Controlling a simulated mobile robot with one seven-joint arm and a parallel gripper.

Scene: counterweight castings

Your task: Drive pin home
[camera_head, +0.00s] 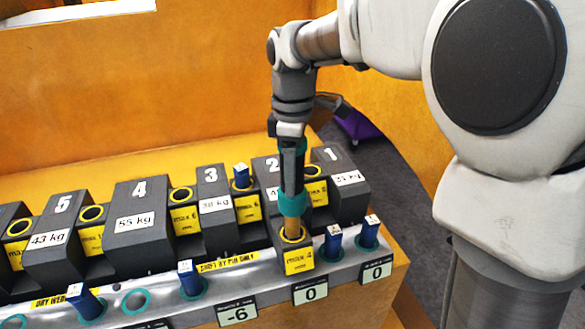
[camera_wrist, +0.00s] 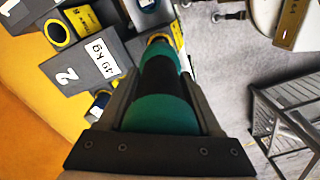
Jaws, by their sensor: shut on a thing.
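My gripper (camera_head: 291,180) points straight down and is shut on a teal-and-black cylindrical tool (camera_head: 292,202) with a tan lower end. In the head view the tan end meets the yellow-ringed hole of a small dark block (camera_head: 299,262) with a yellow label. How deep it sits cannot be told. In the wrist view my gripper (camera_wrist: 162,75) has its jaws on both sides of the tool (camera_wrist: 158,112). Blue pins with white tops (camera_head: 333,243) (camera_head: 369,232) (camera_head: 190,277) (camera_head: 84,300) stand in the metal rail. Another blue pin (camera_head: 242,175) stands behind, between blocks 3 and 2.
Numbered dark castings, including 4 (camera_head: 137,220), 3 (camera_head: 212,205) and 1 (camera_head: 343,180), stand in a row behind the rail (camera_head: 228,278). Label plates (camera_head: 310,291) hang on its front. An orange wall (camera_head: 150,80) is behind. A wire rack (camera_wrist: 285,120) stands on the floor.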

